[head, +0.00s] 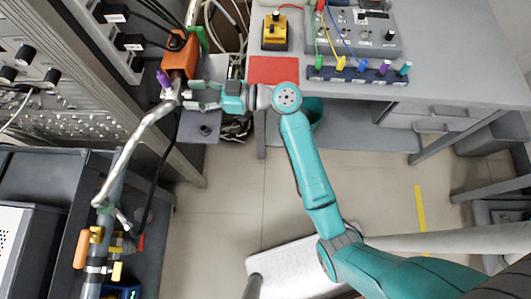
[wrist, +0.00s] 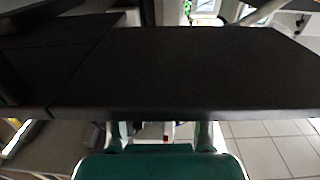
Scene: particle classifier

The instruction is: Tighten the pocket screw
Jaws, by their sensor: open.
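My gripper (head: 192,95) is open and points left in the head view, with its fingertips close beside the end of a bent metal pipe (head: 150,116) and below an orange box (head: 181,55). I cannot tell whether the fingers touch anything. A small purple knob (head: 163,79) sits just left of the pipe end; I cannot tell whether it is the pocket screw. In the wrist view, my gripper (wrist: 163,136) shows at the bottom with its fingers apart. A dark flat panel (wrist: 180,70) hides the fingertips and what is between them.
A grey bench (head: 440,70) with a red mat (head: 273,70), a yellow device (head: 275,33) and a row of coloured plugs (head: 358,75) lies right of the gripper. A tall instrument rack (head: 90,110) stands at left. Tiled floor (head: 215,210) is open below.

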